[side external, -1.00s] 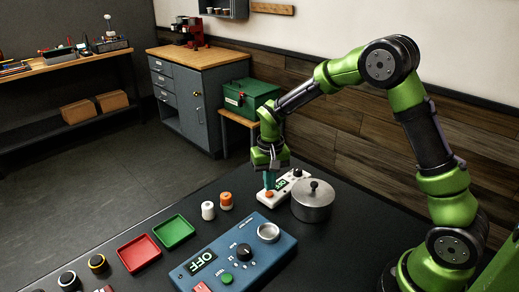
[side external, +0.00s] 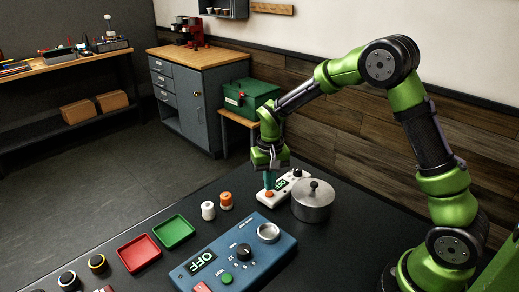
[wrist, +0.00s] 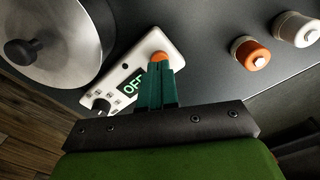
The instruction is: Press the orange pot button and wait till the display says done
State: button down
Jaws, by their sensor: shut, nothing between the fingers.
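A white control box (side external: 264,200) lies on the dark table. It bears an orange button (wrist: 158,57), a display (wrist: 132,85) that reads OFF in the wrist view, and a dark knob (wrist: 101,106). My gripper (wrist: 160,68) is shut and empty, pointing down with its teal fingertips at the orange button. They cover part of the button, and I cannot tell whether it is pressed in. A lidded metal pot (side external: 312,204) stands right beside the box and also shows in the wrist view (wrist: 75,55).
A blue console (side external: 262,262) with its own OFF display (side external: 201,263) stands in front. An orange-capped jar (side external: 226,200) and a white jar (side external: 208,210) stand left of the box. A red tray (side external: 139,252) and a green tray (side external: 175,231) lie further left.

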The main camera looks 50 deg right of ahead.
aim_at(269, 193)
jog(key=shift+f, duration=0.3)
jog(key=shift+f, duration=0.65)
dwell(0.4)
jog(key=shift+r, duration=2.25)
jog(key=shift+r, duration=3)
dwell(1.4)
